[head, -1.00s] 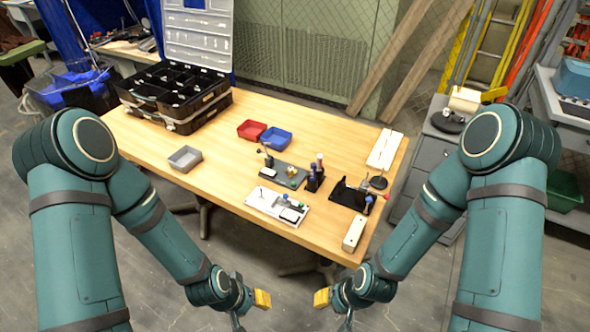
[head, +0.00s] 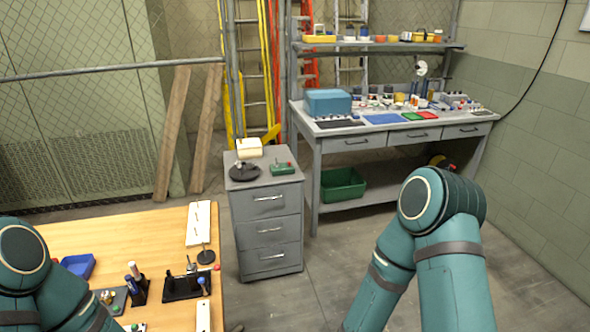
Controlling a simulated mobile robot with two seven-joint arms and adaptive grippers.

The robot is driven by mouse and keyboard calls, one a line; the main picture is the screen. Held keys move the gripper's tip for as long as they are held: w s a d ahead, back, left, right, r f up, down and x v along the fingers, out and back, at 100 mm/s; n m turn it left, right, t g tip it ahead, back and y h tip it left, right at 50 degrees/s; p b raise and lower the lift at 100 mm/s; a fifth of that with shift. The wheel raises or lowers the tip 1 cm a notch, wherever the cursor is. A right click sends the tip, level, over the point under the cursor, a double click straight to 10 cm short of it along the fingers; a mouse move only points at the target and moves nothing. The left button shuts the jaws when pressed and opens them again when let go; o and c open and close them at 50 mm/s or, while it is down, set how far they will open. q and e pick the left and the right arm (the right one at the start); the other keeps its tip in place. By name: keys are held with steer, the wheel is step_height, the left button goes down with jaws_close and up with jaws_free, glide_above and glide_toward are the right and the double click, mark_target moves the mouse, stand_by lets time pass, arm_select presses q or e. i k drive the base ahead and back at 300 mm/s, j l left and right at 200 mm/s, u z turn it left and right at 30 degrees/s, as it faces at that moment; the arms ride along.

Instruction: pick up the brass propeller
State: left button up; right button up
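A small brass-coloured item (head: 107,296) sits on a dark plate (head: 118,302) on the wooden table at the lower left. It is too small to tell whether it is the brass propeller. I see no other clear propeller. Part of my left arm shows at the lower left, and my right arm at the lower right. Neither gripper is in view.
The wooden table (head: 110,228) holds a blue bin (head: 78,265), a black stand (head: 187,285) and a white board (head: 199,222). A grey drawer cabinet (head: 268,230) stands right of it. A grey workbench (head: 390,130) is behind. The floor between is clear.

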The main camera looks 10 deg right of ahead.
mark_target(108, 297)
steer(key=u, duration=1.05)
